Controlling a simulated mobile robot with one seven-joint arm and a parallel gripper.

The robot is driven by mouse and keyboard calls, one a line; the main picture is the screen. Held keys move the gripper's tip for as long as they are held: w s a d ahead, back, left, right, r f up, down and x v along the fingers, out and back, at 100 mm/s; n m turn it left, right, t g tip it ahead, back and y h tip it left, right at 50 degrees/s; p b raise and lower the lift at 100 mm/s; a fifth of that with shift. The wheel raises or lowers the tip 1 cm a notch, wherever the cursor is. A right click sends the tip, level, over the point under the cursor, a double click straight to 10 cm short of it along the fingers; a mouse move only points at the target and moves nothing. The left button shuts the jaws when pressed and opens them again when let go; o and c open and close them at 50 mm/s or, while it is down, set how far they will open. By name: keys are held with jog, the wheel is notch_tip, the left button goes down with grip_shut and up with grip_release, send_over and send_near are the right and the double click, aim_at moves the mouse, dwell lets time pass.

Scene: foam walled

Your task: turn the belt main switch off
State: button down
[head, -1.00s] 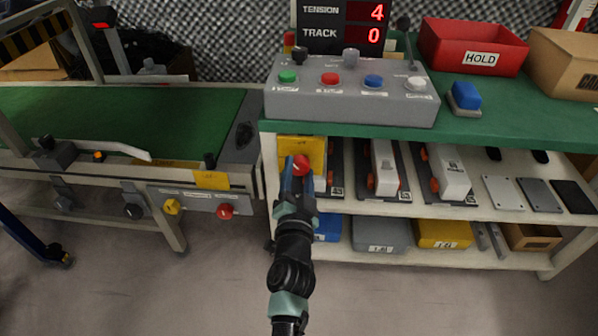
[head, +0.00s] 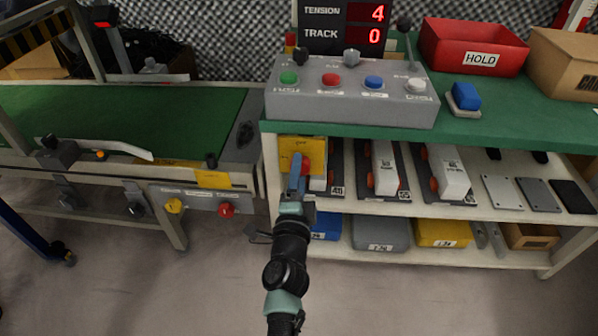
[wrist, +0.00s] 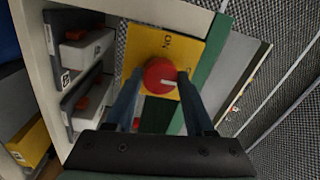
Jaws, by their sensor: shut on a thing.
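The belt main switch is a red round knob (head: 306,167) on a yellow plate (head: 289,147) under the left end of the green bench. In the wrist view the knob (wrist: 160,72) faces me, with a label at the top of the yellow plate (wrist: 190,45). A short white mark on the knob points right, toward the green bench edge. My gripper (wrist: 158,88) is shut on the knob, one finger on each side. In the head view my gripper (head: 298,175) covers part of the knob and plate; small dark lettering shows at the plate's top.
The green bench (head: 520,115) overhangs the shelves. Floor space in front is clear.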

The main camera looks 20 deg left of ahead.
dwell(0.5)
jog(key=shift+c, duration=1.3)
grip_release()
jog(key=p+v, duration=0.1)
jog(key=v, duration=1.2)
